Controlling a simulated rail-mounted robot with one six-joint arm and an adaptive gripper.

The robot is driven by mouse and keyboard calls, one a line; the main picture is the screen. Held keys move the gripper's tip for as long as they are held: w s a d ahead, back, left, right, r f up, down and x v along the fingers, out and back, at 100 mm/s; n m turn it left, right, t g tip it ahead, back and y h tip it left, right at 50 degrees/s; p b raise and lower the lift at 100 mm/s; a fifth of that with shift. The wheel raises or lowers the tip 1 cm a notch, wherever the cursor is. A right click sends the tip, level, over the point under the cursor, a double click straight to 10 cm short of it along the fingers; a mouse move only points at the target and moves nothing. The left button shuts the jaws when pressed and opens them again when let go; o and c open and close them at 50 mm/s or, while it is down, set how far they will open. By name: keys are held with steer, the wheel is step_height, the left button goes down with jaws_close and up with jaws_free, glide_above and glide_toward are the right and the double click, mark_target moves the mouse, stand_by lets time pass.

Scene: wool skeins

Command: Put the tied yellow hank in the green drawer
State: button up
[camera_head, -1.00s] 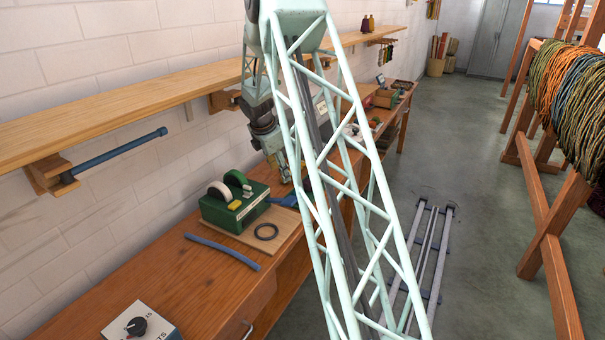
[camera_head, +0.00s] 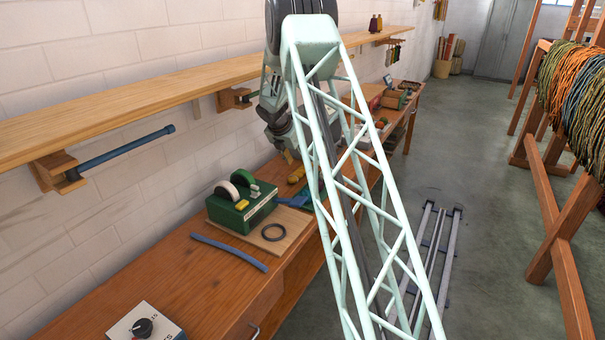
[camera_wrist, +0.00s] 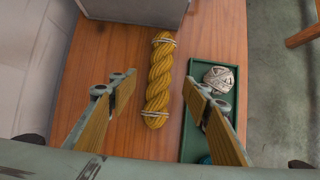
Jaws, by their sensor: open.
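The yellow hank (camera_wrist: 160,76) is twisted like a rope and bound with pale ties near both ends. It lies on the wooden bench and also shows in the head view (camera_head: 297,175). My gripper (camera_wrist: 158,84) is open and empty, with one finger on each side of the hank in the wrist view; I cannot tell its height above it. A green open-topped tray or drawer (camera_wrist: 193,122) lies just right of the hank, partly behind my right finger.
A grey box (camera_wrist: 138,10) stands beyond the hank. A wooden shelf (camera_head: 110,110) overhangs the bench.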

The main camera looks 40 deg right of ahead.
mark_target(301, 169)
steer(key=shift+d+f, duration=0.1)
steer(key=shift+f, duration=0.05)
steer(key=shift+b+x, duration=0.7)
steer(key=shift+x, duration=1.65)
steer(key=shift+c, duration=0.5)
steer(key=c, duration=0.9)
steer(key=shift+s, duration=0.15)
steer(key=shift+s+d+r+p, duration=0.15)
steer(key=shift+s+r+p, duration=0.1)
steer(key=shift+r+p, duration=0.25)
step_height(301, 169, up, 6)
steer(key=shift+p, duration=1)
steer(key=s+d, duration=0.2)
steer(key=s, duration=0.4)
steer(key=s+d+p, duration=0.1)
steer(key=s+d, duration=0.1)
steer(key=s, duration=0.4)
steer(key=s+d, duration=0.2)
steer(key=s, duration=0.4)
steer(key=shift+d+p, duration=0.3)
steer(key=shift+p, duration=0.1)
